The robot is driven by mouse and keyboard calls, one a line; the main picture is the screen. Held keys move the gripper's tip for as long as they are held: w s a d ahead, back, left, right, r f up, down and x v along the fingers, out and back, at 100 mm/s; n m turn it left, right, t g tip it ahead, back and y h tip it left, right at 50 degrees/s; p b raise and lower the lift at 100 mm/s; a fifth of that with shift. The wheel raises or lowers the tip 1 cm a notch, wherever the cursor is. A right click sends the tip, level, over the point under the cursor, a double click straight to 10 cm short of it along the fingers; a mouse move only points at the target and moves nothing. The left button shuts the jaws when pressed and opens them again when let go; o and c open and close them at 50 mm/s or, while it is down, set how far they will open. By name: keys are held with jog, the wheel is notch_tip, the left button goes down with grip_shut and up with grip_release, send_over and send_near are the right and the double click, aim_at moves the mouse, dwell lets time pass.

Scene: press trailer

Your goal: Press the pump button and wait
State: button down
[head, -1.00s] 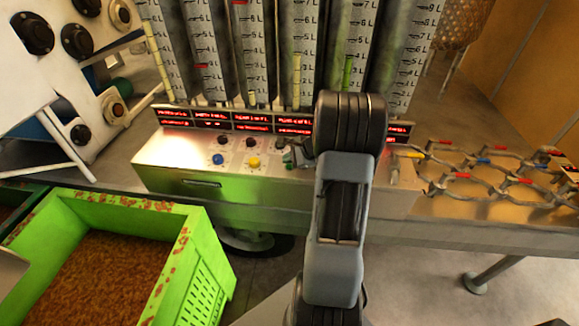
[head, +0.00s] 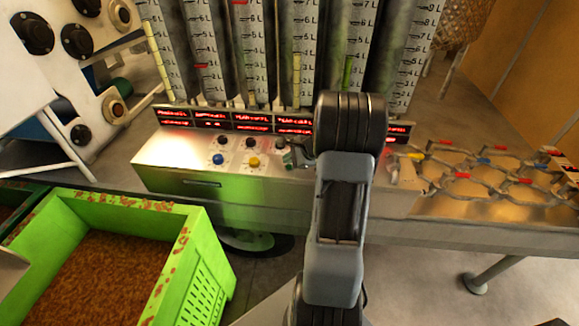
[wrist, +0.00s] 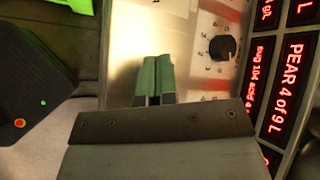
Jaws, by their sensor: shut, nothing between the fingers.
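The sloped metal control panel (head: 160,152) carries a blue button (head: 218,159), a yellow button (head: 254,162) and black knobs along the row above them. My gripper (head: 289,160), with green fingertips, is at the panel, right of the yellow button. In the wrist view my gripper (wrist: 153,75) is shut and empty, its tips against or just over the panel face. A black knob (wrist: 222,47) with a dial scale is right of the tips. Any button under the tips is hidden, and I cannot tell whether one is pressed.
Red displays (head: 252,122) and tall litre-marked tubes (head: 270,50) stand behind the panel. A green crate (head: 208,262) of brown matter is at front left. A wire rack (head: 470,175) lies right. My arm hides the panel's right part.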

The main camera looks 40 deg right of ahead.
aim_at(289, 167)
jog(key=shift+f, duration=0.15)
jog(key=shift+f+b, duration=0.3)
jog(key=shift+b, duration=0.25)
jog(key=shift+f+b, duration=0.35)
jog(key=shift+b, duration=0.05)
dwell(0.5)
jog(key=shift+r, duration=0.15)
jog(key=shift+r+p, duration=0.55)
jog(key=shift+r, duration=0.15)
dwell(0.3)
jog(key=shift+r+p, duration=1.75)
jog(key=shift+r, duration=0.75)
